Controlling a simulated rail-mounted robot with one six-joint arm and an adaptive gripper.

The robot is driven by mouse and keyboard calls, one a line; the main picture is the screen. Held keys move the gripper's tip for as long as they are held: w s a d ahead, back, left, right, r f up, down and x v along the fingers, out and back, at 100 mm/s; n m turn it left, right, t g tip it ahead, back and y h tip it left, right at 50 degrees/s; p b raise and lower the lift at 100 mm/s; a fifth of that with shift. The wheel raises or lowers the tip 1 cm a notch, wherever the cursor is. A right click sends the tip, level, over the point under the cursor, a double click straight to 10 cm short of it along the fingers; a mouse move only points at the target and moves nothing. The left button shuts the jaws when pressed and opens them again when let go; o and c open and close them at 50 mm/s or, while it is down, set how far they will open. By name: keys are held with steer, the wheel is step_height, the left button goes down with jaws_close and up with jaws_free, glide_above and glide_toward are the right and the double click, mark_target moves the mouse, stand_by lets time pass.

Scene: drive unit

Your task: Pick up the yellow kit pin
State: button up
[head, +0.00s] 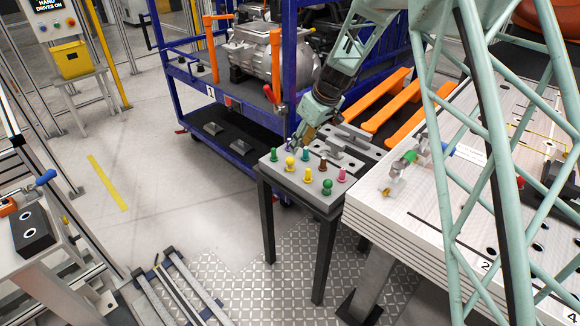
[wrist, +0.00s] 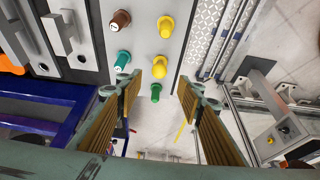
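Two yellow pins stand upright on a small grey-topped stand (head: 270,172). One yellow pin (head: 290,163) is near the stand's left end, beside a green pin (head: 274,154). The other yellow pin (head: 308,175) is nearer the middle of the front row. My gripper (head: 298,146) is over the left back part of the stand. In the wrist view my gripper (wrist: 159,80) is open and empty. The left-end yellow pin (wrist: 160,66) appears in the gap near its fingertips; the other yellow pin (wrist: 166,25) is farther up. Their height gap is unclear.
Teal (head: 305,155), brown (head: 323,164), pink (head: 342,174), purple (head: 289,143) and dark green (head: 327,186) pins stand close by. Grey metal blocks (head: 345,150) lie behind them. A blue cart (head: 235,145) stands behind; a thick white worktable (head: 400,215) is at right.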

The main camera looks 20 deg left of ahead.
mark_target(292, 160)
steer(key=shift+x, duration=4.05)
steer(key=shift+f, duration=0.1)
steer(key=shift+x, duration=2.55)
steer(key=shift+d, duration=0.1)
steer(key=shift+c, duration=0.6)
steer(key=shift+w, duration=0.1)
steer(key=c, duration=0.9)
steer(key=shift+r, duration=5.1)
